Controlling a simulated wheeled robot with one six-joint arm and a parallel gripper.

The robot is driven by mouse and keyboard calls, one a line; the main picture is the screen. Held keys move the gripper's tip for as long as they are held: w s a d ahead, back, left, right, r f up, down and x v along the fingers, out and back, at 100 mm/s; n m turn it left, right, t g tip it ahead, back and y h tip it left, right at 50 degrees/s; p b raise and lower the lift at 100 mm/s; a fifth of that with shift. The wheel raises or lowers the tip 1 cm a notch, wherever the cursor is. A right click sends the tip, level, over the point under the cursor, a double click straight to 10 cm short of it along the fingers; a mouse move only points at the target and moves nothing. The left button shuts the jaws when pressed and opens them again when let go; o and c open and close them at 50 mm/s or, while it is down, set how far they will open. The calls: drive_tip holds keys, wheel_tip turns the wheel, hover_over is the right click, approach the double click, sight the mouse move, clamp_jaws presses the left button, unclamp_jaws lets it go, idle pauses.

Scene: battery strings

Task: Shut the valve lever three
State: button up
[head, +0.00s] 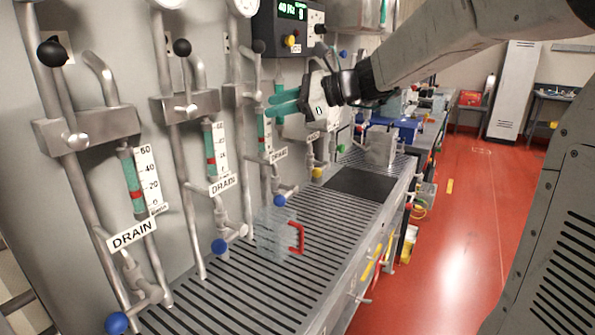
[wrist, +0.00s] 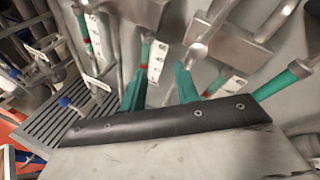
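My gripper (head: 274,104) has green fingers and is in front of the third column, below that knob. In the wrist view my gripper (wrist: 160,90) has its fingers apart with nothing held between them. A valve block (wrist: 235,52) is just beyond the fingers at right.
Blue-knobbed drain valves (head: 219,246) stick out low over the slotted bench (head: 215,305). A clear container with a red handle (head: 297,238) stands on the bench. A display box (head: 290,28) hangs above my gripper. Red floor (head: 450,230) lies clear at right.

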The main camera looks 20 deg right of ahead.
drive_tip(key=s+a+f+n+g+h, duration=0.1)
drive_tip(key=s+f+n+g+h, duration=0.2)
drive_tip(key=s, duration=1)
drive_tip(key=shift+s+a+f+n+g+h, duration=0.3)
drive_tip(key=shift+f+n+g, duration=0.7)
drive_tip(key=shift+f+n, duration=2.15)
drive_tip(key=shift+w+f+m, duration=0.1)
drive_tip(key=shift+f+m, duration=0.1)
drive_tip(key=shift+m, duration=0.05)
